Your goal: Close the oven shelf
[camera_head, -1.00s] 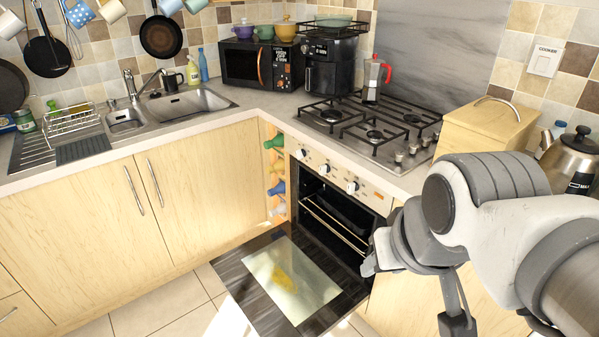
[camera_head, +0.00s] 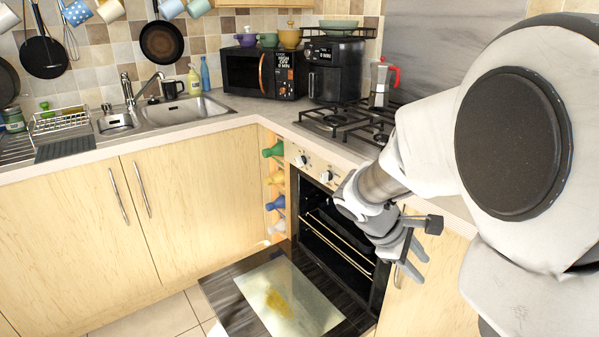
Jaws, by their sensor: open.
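The oven (camera_head: 345,225) is built into the counter, with its front open. Its dark door (camera_head: 225,295) is folded down flat, and a glass pane with a yellow stain shows on it. Inside the cavity, a wire shelf (camera_head: 338,238) with a bright front edge runs across. How far it sticks out is hard to tell. My gripper (camera_head: 414,264) is open and empty at the right of the oven opening. Its fingers point down, apart from the shelf and the door. My arm hides the right part of the oven's control panel.
A gas hob (camera_head: 345,122) with a moka pot (camera_head: 381,84) stands above the oven. Bottles fill a narrow rack (camera_head: 275,190) left of the oven. Wooden cupboards (camera_head: 190,190) line the left, and floor tiles (camera_head: 150,322) are clear in front.

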